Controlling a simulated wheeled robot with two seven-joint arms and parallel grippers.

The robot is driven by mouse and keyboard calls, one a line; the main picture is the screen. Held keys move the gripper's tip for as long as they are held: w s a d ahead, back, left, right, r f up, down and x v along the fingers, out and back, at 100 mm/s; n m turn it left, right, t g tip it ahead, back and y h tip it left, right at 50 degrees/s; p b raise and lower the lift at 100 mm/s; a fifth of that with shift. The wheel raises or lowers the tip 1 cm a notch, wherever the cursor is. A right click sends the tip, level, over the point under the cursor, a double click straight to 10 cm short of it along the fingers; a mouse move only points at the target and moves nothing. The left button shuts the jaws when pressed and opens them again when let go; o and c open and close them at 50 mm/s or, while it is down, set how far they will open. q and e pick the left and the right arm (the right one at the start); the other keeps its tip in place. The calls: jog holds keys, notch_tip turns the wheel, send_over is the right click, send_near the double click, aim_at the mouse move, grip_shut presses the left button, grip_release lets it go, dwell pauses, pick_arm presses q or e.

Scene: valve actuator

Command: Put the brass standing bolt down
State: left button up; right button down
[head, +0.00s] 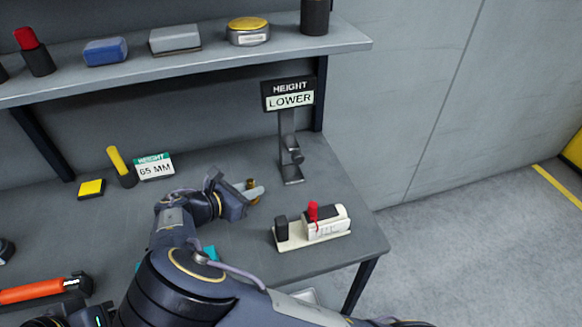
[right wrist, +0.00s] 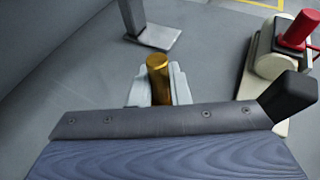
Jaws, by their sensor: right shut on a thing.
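The brass bolt (right wrist: 158,75) stands upright between the pale fingers of my right gripper (right wrist: 155,88) in the right wrist view. My right gripper (head: 250,193) is shut on it. In the head view only a small part of the brass bolt (head: 251,184) shows by the fingers, low over the bench. Its lower end is hidden in the right wrist view, so I cannot tell whether it touches the bench (head: 225,262). My left gripper is not in view.
A valve unit with a red stem (head: 313,212) stands to the right of the gripper. A stand with a "HEIGHT LOWER" sign (head: 289,95) is behind. A "65 MM" card (head: 154,167), yellow-handled item (head: 118,162) and yellow block (head: 91,188) are left. A shelf (head: 215,62) overhangs the back.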

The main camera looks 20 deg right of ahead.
jog(key=w+d, duration=0.2)
jog(key=d, duration=0.1)
jog(key=w+d+p, duration=0.1)
jog(key=w+d, duration=0.1)
jog(key=d, duration=0.1)
jog(key=w+d, duration=0.1)
jog(key=d, duration=0.2)
jog(key=shift+w+d, duration=0.15)
jog(key=shift+w, duration=0.25)
jog(key=d, duration=0.1)
jog(key=w+d+p, duration=0.1)
jog(key=shift+w+d+r, duration=0.1)
jog(key=shift+w+d, duration=0.2)
jog(key=shift+d, duration=0.05)
jog(key=shift+w+d+f+p, duration=0.2)
jog(key=shift+d+f+p, duration=0.1)
jog(key=shift+f, duration=0.55)
jog(key=c, duration=1.6)
grip_release()
jog(key=shift+f, duration=0.1)
jog(key=shift+c, duration=0.2)
jog(key=b+v, duration=0.2)
jog(key=v, duration=1)
jog(key=shift+r, duration=0.25)
